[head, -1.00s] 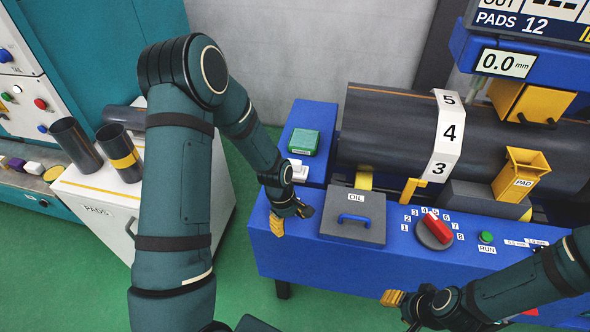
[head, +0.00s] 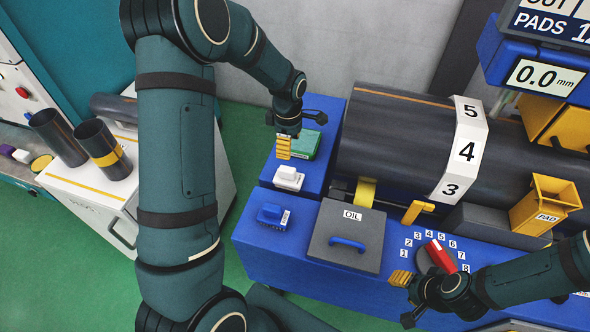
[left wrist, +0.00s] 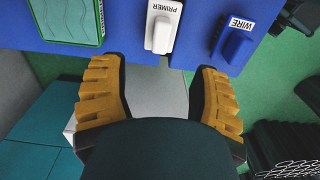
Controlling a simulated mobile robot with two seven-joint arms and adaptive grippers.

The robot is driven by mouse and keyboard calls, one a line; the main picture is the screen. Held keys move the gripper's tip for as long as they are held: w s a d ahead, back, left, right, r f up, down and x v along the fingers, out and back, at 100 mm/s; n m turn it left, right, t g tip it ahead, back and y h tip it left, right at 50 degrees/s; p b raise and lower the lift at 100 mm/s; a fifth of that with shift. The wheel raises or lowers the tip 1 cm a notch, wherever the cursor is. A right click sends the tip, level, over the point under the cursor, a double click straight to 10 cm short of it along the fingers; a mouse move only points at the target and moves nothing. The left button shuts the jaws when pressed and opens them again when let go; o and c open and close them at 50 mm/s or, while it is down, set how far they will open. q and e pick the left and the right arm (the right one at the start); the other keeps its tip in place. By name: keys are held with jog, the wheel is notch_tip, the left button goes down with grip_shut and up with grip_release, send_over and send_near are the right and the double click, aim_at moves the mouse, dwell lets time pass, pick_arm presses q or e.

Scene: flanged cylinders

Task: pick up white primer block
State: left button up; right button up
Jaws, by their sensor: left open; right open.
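The white primer block (head: 288,178) sits on the blue bench between the green block and the blue wire block. In the left wrist view the white block (left wrist: 163,25) carries a PRIMER label and lies ahead of the fingers, roughly midway between them. My left gripper (head: 284,148) is open and empty, above the bench near the white and green blocks. Its two yellow-padded fingers (left wrist: 160,100) are spread apart in the left wrist view. My right gripper (head: 402,290) is open near the red dial at the bench's front; its gap is partly hidden.
A green block (head: 304,144) and a blue wire block (head: 273,215) flank the primer block. A grey OIL lid (head: 345,240) with a handle, a large dark cylinder (head: 400,135) and a red-handled dial (head: 441,256) lie to the right. A white cabinet (head: 110,200) stands left.

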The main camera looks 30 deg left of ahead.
aim_at(288, 169)
pick_arm(q)
jog(key=f, duration=0.8)
jog(key=shift+s+f, duration=0.3)
jog(key=shift+s, duration=0.05)
notch_tip(288, 169, down, 5)
jog(key=shift+w+a+r, duration=0.15)
jog(key=shift+r, duration=0.05)
grip_shut()
